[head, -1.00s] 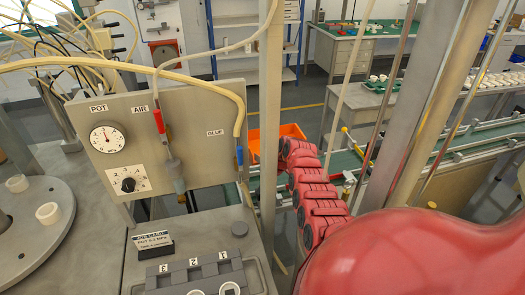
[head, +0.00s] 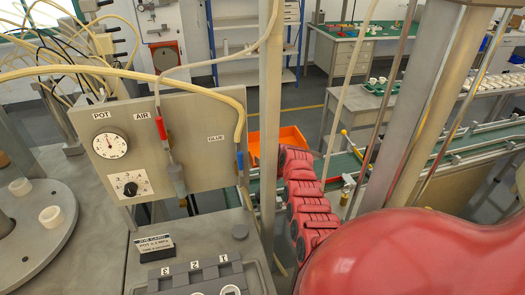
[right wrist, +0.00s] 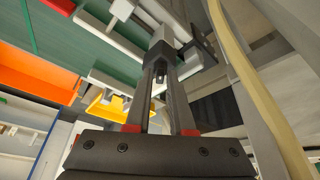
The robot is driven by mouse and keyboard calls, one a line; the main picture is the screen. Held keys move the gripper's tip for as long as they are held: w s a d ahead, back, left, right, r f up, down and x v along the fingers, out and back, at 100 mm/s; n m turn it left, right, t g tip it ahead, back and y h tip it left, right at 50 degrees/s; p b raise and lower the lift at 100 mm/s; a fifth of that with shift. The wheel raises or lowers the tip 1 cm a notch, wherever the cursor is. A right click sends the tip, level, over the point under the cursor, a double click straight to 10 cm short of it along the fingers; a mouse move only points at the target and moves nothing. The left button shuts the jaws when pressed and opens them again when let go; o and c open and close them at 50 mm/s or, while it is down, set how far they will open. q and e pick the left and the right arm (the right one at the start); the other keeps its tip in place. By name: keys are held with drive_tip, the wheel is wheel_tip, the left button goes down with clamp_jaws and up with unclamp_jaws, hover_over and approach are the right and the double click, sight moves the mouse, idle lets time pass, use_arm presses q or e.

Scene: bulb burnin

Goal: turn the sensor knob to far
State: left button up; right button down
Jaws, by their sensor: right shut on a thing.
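My right gripper (right wrist: 165,62) shows in the right wrist view, its two dark fingers close together. Their tips are shut on a small part at a grey block (right wrist: 163,36) beside the white rails; the fingers hide most of the part. I cannot read any knob marking or setting there. In the head view my red right arm reaches toward the conveyor (head: 350,180), and its gripper is hidden. My left gripper is not in view.
A panel (head: 200,145) with a gauge (head: 110,146), a black dial knob (head: 131,189) and hoses stands at left. An orange bin (head: 290,136) is beyond the arm. A metal post (head: 270,120) stands close to the arm. In the wrist view a yellow bracket (right wrist: 104,107) is near the fingers.

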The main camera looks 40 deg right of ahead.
drive_tip(key=c, duration=0.8)
unclamp_jaws()
drive_tip(key=shift+p+v, duration=2.35)
drive_tip(key=shift+v, duration=6.35)
